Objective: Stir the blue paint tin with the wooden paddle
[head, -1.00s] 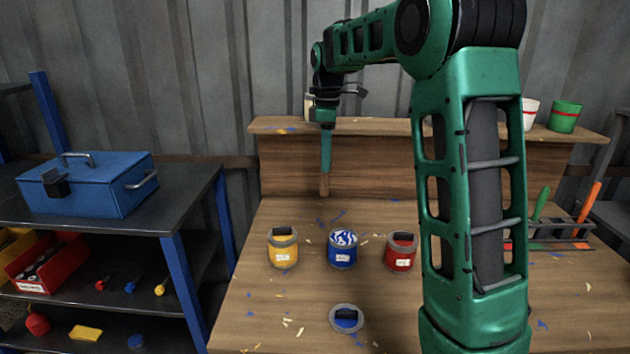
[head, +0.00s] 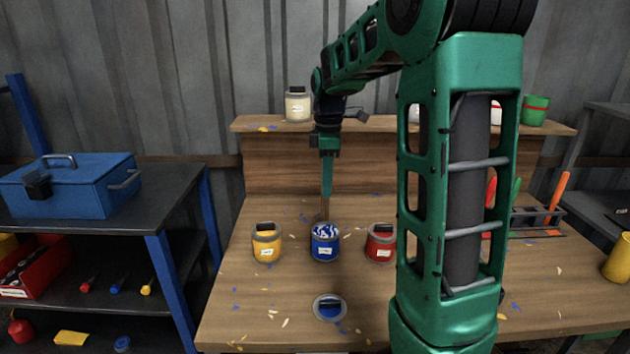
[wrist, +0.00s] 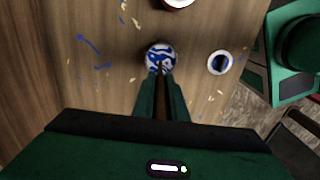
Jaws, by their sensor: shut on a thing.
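The blue paint tin (head: 325,248) stands open on the bench, with swirled blue and white paint at its top. It also shows in the wrist view (wrist: 158,50), just beyond my fingertips. My gripper (head: 326,194) is above the tin, pointing down, shut on the wooden paddle (head: 325,208). In the wrist view the paddle (wrist: 160,88) runs between the fingers towards the tin. Its lower end lines up with the tin's opening; I cannot tell whether it touches the paint. The tin's blue lid (head: 330,307) lies on the bench in front.
A yellow tin (head: 266,243) stands left of the blue tin and a red tin (head: 380,243) right of it, both close. A cream tin (head: 298,105) is on the back shelf. A tool rack (head: 537,219) is at right. The front bench is mostly clear.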

